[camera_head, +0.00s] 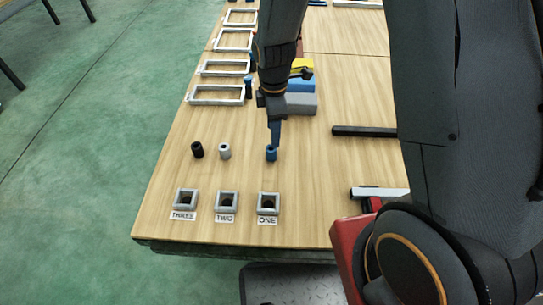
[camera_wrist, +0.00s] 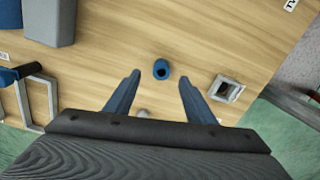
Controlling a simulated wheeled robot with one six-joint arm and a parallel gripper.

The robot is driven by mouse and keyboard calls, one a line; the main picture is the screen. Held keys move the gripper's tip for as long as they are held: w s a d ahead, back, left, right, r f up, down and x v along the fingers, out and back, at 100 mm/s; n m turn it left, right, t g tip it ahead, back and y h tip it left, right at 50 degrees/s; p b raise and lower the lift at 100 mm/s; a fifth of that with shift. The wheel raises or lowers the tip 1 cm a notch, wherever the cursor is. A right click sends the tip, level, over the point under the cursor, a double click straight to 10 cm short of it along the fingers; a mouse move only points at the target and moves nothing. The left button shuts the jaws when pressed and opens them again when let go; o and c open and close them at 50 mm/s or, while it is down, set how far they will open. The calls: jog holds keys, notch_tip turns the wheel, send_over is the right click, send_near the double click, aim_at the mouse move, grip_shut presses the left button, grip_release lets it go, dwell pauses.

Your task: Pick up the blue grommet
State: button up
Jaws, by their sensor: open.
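The blue grommet (camera_head: 271,153) is a small hollow cylinder standing upright on the wooden table. In the wrist view the blue grommet (camera_wrist: 161,69) lies ahead of and between the two blue fingertips, with its dark bore facing the camera. My gripper (camera_head: 274,143) is open and empty, with its fingers pointing down close above the grommet in the head view. In the wrist view the fingers of my gripper (camera_wrist: 160,77) are spread wide on either side of the grommet and do not appear to touch it.
A white grommet (camera_head: 224,151) and a black grommet (camera_head: 197,150) stand to the left. Square sockets labelled ONE (camera_head: 268,203), TWO (camera_head: 227,202) and THREE (camera_head: 186,199) line the front. Grey (camera_head: 301,104) and blue blocks stand behind; a black bar (camera_head: 364,131) lies right.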

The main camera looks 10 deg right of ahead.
aim_at(271, 153)
jog(key=f, duration=0.2)
jog(key=f+b, duration=0.1)
jog(key=f, duration=0.4)
jog(key=shift+s+a+f+b, duration=0.2)
jog(key=shift+a+f+b, duration=0.05)
jog(key=shift+a+b, duration=0.1)
jog(key=shift+c, duration=0.3)
jog(key=c, duration=1.1)
